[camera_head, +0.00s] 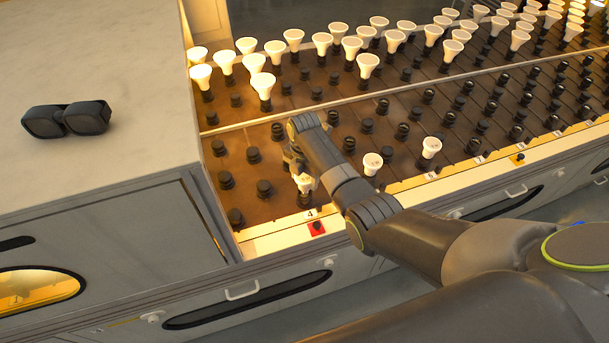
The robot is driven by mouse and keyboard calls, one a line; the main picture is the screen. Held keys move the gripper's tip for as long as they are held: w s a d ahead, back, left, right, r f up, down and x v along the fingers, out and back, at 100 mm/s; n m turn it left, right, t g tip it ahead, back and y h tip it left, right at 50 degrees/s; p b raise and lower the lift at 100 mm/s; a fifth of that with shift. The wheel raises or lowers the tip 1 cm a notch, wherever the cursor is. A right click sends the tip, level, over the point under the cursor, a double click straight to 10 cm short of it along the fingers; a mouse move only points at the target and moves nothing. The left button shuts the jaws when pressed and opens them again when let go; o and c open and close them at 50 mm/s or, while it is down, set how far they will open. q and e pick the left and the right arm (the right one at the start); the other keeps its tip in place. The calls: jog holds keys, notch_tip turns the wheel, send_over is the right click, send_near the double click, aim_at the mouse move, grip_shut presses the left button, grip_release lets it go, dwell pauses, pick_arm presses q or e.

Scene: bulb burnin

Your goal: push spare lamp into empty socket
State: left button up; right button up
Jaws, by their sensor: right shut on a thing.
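My right gripper (298,168) reaches in from the right over the front of the lamp rack and points down. It is shut on a white lamp (305,184), whose upper part is partly hidden by the fingers. The lamp is directly over a black socket (304,200) in the front row, near the label "4". The lamp's lower end meets the socket in the picture; I cannot tell how deep it sits. My left gripper is not in view.
Two white lamps (372,163) (431,147) stand in front-row sockets to the right, close to my right arm. Several bare black sockets (264,188) lie to the left. Rows of lamps fill the back. A grey counter (110,165) with dark goggles (66,119) borders the left. A red marker (317,228) is on the front ledge.

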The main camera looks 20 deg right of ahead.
jog(key=shift+f+b, duration=0.6)
jog(key=shift+f, duration=0.5)
jog(key=o, duration=1.1)
jog(key=shift+r, duration=0.1)
jog(key=shift+c, duration=0.2)
notch_tip(320, 180, up, 18)
jog(key=p, duration=0.2)
jog(key=shift+f, duration=0.25)
